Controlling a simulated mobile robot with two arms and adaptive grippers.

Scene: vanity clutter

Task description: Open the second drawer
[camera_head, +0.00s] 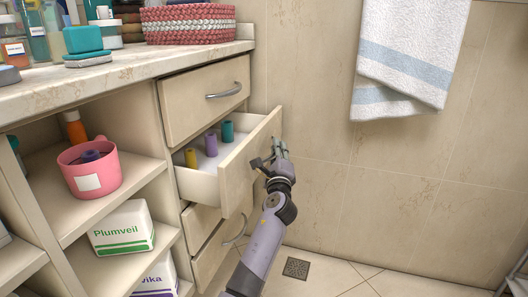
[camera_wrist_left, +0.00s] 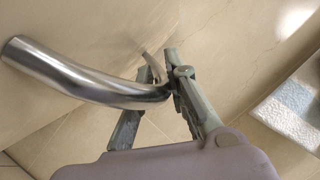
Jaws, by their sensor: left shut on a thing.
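The second drawer (camera_head: 234,181) of the beige vanity stands pulled out below the top drawer. Inside it are a yellow bottle (camera_head: 191,157), a purple bottle (camera_head: 211,144) and a teal bottle (camera_head: 227,132). My left gripper (camera_head: 276,147) is at the outer face of this drawer's front. In the left wrist view, my left gripper (camera_wrist_left: 160,75) is shut on the curved metal handle (camera_wrist_left: 85,82), near one end of the bar. The head view hides the handle behind the drawer front. My right gripper is in neither view.
The closed-looking top drawer (camera_head: 203,97) has its own metal handle. A lower drawer (camera_head: 219,250) is below the open one. Open shelves at left hold a pink pot (camera_head: 88,172) and white boxes. A towel (camera_head: 410,55) hangs on the tiled wall beyond.

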